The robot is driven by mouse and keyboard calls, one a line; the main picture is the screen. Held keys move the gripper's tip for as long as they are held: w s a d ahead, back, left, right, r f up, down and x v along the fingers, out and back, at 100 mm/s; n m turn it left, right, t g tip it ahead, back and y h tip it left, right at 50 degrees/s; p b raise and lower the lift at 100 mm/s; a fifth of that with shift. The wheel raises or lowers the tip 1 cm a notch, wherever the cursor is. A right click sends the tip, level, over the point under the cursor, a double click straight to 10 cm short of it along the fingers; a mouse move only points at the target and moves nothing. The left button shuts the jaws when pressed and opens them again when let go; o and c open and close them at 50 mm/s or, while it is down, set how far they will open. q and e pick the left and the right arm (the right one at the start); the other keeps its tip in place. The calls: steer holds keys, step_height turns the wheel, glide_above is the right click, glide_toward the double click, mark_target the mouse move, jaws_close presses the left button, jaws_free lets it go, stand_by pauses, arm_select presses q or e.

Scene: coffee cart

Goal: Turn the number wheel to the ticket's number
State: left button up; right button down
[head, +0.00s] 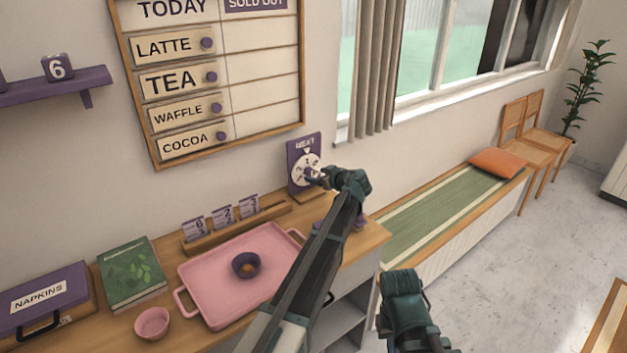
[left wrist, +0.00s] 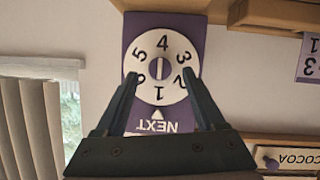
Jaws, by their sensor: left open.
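The number wheel (head: 303,164) is a white disc on a purple NEXT board (head: 293,179) standing on the counter by the wall. My left gripper (head: 316,178) is in front of the wheel. Its open fingers in the wrist view (left wrist: 160,76) lie on either side of the knob, with gaps visible. Purple number tickets (head: 223,215) stand in a wooden rack; their print is small. My right wrist (head: 403,290) shows low; its fingers are hidden.
A pink tray (head: 205,303) holding a dark bowl (head: 246,265) lies below the rack. A pink bowl (head: 152,323), green book (head: 131,272) and napkin box (head: 42,300) stand left. The menu board (head: 222,75) hangs above. A bench (head: 430,222) is at right.

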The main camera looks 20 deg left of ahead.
mark_target(312, 174)
arm_select(q)
steer(key=shift+b+x, duration=0.35)
steer(key=shift+x, duration=1.2)
jaws_close()
